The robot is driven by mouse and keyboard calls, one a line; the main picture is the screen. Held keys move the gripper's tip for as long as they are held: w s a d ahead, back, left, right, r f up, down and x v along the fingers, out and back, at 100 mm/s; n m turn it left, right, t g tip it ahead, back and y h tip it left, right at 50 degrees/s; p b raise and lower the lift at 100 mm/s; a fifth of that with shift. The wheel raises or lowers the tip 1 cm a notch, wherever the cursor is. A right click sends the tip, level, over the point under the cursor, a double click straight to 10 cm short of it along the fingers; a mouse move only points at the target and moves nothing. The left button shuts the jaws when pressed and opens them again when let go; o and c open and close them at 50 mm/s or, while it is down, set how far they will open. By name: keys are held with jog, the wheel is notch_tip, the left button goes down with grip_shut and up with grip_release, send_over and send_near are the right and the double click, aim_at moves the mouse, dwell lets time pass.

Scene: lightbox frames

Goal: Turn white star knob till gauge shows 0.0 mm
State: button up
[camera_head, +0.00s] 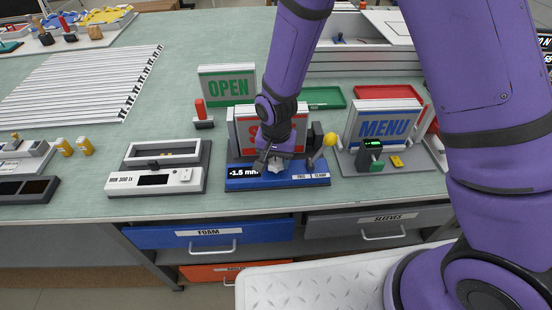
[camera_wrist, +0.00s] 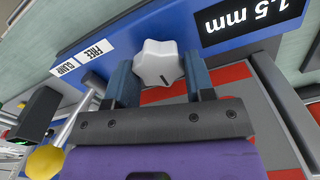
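The white star knob (camera_wrist: 157,62) sits on the blue base (camera_head: 300,181) of a fixture. In the wrist view my gripper (camera_wrist: 158,82) has its two blue-grey fingers on either side of the knob, near its lobes; I cannot tell whether they touch it. In the head view my gripper (camera_head: 275,158) is low over the base and mostly hides the knob. The gauge (camera_head: 243,172) on the base reads -1.5 mm; in the wrist view its display (camera_wrist: 245,18) shows 1.5 mm, with the left end cut off.
A lever with a yellow ball (camera_head: 330,139) stands right of the knob, by a FREE/CLAMP label (camera_wrist: 84,58). A red-lettered sign panel stands behind, partly hidden.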

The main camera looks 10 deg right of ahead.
aim_at(274, 162)
jog(key=shift+n, duration=0.4)
jog(key=n, duration=0.5)
jog(key=shift+a+n, duration=0.1)
jog(key=shift+n, duration=0.2)
jog(key=n, duration=0.6)
jog(key=shift+a+n, duration=0.15)
jog(key=shift+n, duration=0.25)
jog(key=shift+s, duration=0.1)
jog(key=o, duration=0.9)
jog(key=shift+r, duration=0.1)
notch_tip(274, 162, up, 11)
jog(key=shift+f, duration=0.2)
